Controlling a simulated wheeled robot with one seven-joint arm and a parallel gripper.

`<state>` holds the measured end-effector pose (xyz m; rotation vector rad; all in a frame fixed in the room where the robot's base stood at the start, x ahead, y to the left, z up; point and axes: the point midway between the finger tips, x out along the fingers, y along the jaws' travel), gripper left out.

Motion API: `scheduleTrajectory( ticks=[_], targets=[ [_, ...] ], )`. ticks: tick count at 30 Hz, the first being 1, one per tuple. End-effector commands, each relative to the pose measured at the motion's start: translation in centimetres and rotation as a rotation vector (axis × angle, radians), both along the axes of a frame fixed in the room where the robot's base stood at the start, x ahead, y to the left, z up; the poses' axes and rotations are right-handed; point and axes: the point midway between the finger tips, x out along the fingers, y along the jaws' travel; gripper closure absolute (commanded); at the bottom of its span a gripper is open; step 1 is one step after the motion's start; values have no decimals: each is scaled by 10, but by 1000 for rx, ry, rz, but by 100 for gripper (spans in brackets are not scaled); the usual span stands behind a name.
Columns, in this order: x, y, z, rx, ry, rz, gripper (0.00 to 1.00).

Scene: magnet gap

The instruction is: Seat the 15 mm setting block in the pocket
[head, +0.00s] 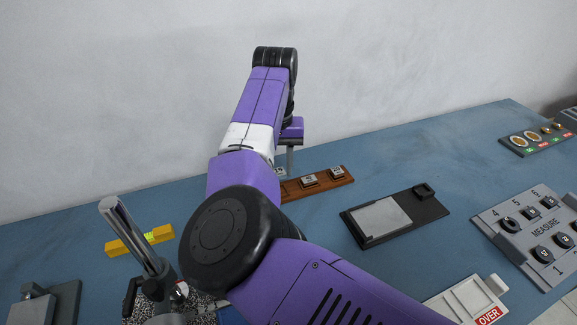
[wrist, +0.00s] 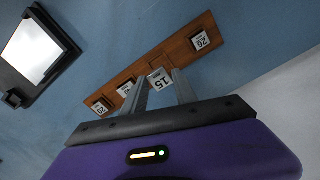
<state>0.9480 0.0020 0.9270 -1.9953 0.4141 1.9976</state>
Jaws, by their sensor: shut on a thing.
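The 15 mm setting block (wrist: 161,81) is a small pale block marked 15. In the wrist view it sits between the fingertips of my gripper (wrist: 158,84), which is shut on it. It overlaps the wooden rack (wrist: 177,56) in the picture; I cannot tell whether it still touches the rack. In the head view my gripper (head: 290,168) points down at the left part of the rack (head: 325,186), partly hidden by my arm. No pocket can be made out for certain.
Other marked blocks stand on the rack, one marked 26 (wrist: 200,40). A black fixture with a grey plate (head: 381,219) lies right of the rack. A yellow level (head: 140,240) lies left. Blue table is clear behind the fixture.

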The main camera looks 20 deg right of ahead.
Motion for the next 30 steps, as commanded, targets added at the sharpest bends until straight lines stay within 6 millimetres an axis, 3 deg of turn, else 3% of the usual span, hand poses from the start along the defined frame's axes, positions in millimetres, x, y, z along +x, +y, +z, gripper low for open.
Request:
scheduleTrajectory(
  ticks=[18, 30],
  targets=[
    [-1, 0, 3, -1, 1, 11, 100],
    [-1, 0, -30, -1, 0, 10, 100]
  ],
)
